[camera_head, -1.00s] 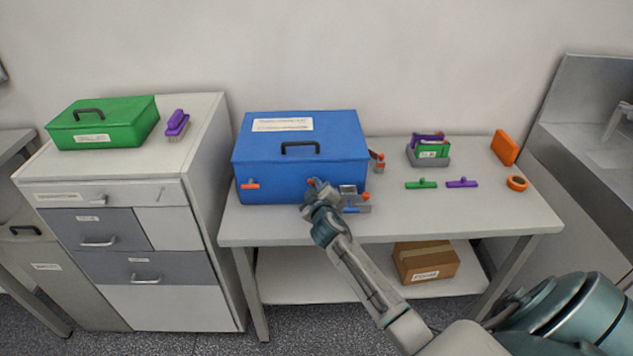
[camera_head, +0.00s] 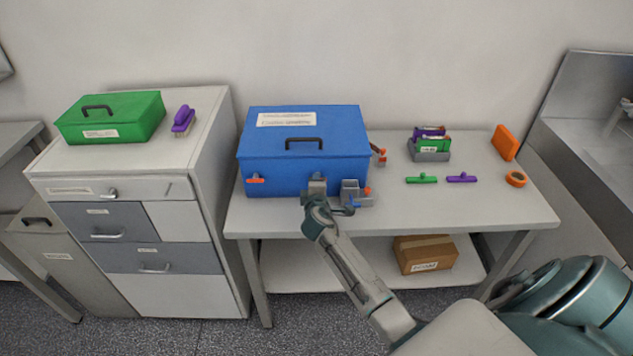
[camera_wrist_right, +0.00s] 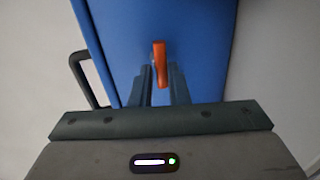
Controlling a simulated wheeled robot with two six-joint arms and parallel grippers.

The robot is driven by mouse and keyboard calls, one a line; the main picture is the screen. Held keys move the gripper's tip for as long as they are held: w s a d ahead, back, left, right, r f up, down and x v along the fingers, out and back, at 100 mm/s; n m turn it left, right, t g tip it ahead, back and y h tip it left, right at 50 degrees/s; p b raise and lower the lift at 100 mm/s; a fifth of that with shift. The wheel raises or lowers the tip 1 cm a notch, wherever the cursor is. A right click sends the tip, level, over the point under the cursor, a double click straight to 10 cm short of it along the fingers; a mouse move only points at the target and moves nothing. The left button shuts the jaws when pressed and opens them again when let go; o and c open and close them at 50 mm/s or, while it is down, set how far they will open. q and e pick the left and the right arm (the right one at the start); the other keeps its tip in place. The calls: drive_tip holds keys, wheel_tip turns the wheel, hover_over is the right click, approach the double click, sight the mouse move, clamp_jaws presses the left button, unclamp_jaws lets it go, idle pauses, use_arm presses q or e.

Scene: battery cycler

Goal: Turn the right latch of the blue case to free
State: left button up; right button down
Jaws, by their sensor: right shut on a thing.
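The blue case (camera_head: 300,178) stands closed on the left part of the table, with a black handle on its lid. Its left latch (camera_head: 255,181) has an orange lever lying level on the front face. My right gripper (camera_head: 317,186) is at the front face, over the right latch, and hides most of it in the head view. In the right wrist view, the orange lever of the right latch (camera_wrist_right: 160,62) sits between the two fingertips of my gripper (camera_wrist_right: 161,82), which are shut on it. My left gripper is not in view.
A small grey holder (camera_head: 350,191) with orange and blue parts stands close to the right of my gripper. Another orange-ended piece (camera_head: 379,154) is by the case's right side. Green (camera_head: 421,179) and purple (camera_head: 461,177) bars lie farther right.

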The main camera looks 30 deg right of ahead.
drive_tip(key=shift+s+a+f, duration=0.1)
drive_tip(key=shift+s+f, duration=0.05)
drive_tip(key=shift+f, duration=0.35)
drive_tip(key=c, duration=1.6)
unclamp_jaws()
drive_tip(key=shift+c, duration=0.2)
drive_tip(key=shift+o, duration=0.8)
drive_tip(key=shift+r, duration=0.2)
drive_tip(key=b+v, duration=0.2)
drive_tip(key=v, duration=0.8)
drive_tip(key=shift+s+a, duration=0.2)
drive_tip(key=shift+a, duration=0.05)
drive_tip(key=shift+r, duration=0.15)
